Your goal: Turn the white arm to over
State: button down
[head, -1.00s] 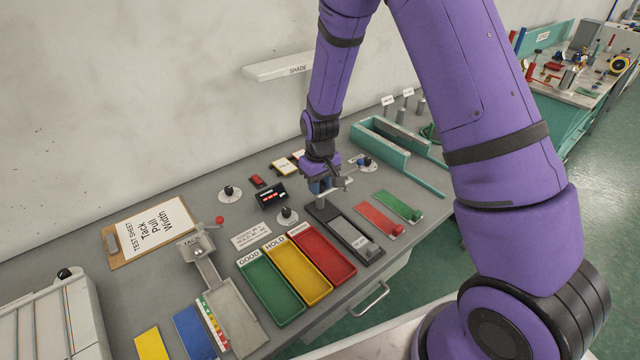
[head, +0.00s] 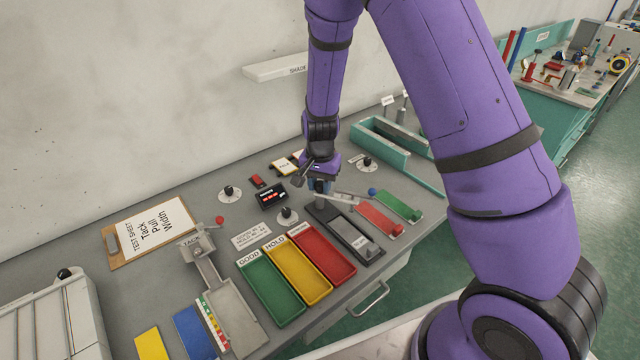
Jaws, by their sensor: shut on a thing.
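The white arm (head: 345,197) is a thin pale bar above the grey fixture (head: 352,238). It runs right from below my gripper, with a blue ball (head: 372,192) by its far end. The ball shows above the green strip, and the bar lies across the back end of the red strip. My gripper (head: 319,189) points down and is shut at the near end of the bar, by a small blue part over an upright post. The fingertips are small and partly hidden, so the exact grip is hard to see.
Dials stand on the bench behind (head: 367,165) and left (head: 287,216) of the fixture. A small display (head: 271,197) is left of my gripper. Green, yellow and red trays (head: 323,256) lie in front. A teal rail frame (head: 395,158) is at the back right.

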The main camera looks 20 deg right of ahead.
jog(key=m, duration=0.6)
jog(key=shift+m, duration=0.3)
dwell(0.4)
jog(key=c, duration=0.8)
grip_release()
jog(key=shift+r, duration=0.15)
notch_tip(320, 180, up, 11)
jog(key=shift+f, duration=0.2)
